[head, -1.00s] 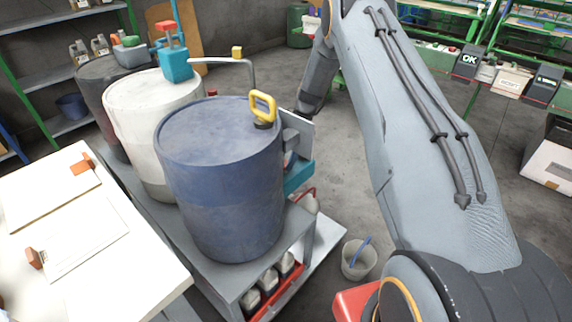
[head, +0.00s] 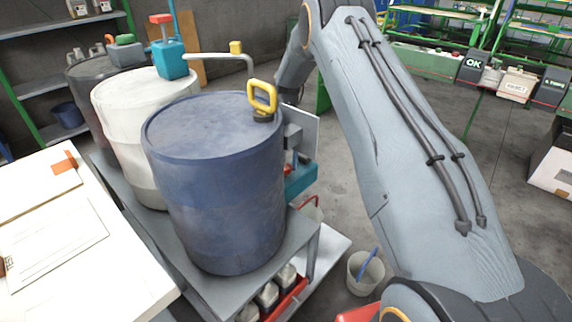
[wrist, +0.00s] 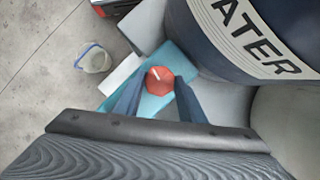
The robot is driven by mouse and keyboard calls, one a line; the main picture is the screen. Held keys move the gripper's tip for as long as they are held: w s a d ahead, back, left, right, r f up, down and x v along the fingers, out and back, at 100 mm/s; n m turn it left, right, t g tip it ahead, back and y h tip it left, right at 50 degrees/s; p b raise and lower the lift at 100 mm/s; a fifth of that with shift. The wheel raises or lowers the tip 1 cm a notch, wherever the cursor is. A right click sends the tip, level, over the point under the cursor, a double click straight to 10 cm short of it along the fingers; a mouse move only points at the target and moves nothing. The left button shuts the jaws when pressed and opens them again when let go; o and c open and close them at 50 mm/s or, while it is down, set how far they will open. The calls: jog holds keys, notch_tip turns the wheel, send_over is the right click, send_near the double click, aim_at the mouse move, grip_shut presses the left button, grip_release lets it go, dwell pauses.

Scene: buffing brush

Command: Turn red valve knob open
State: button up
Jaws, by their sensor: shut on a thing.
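The red valve knob (wrist: 158,78) is a small faceted cap with a pale mark, on a teal block (wrist: 150,103) in the wrist view. My gripper (wrist: 157,86) has its two blue-grey fingers on either side of the knob and is shut on it. In the head view the teal block (head: 301,180) shows beside the right side of the blue barrel (head: 218,185). How far the knob is turned cannot be told.
The blue barrel stands close to my arm on a grey cart (head: 210,297), with a yellow handle (head: 263,97) on top. A white barrel (head: 140,130) stands behind it. A bucket (head: 365,272) is on the floor right of the cart.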

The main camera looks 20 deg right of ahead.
jog(key=shift+n+h+b, duration=0.35)
jog(key=shift+n+h, duration=0.15)
jog(key=shift+n, duration=0.7)
jog(key=o, duration=1)
jog(key=shift+o, duration=0.2)
jog(key=v, duration=0.8)
jog(key=shift+b, duration=0.4)
jog(key=shift+a, duration=0.1)
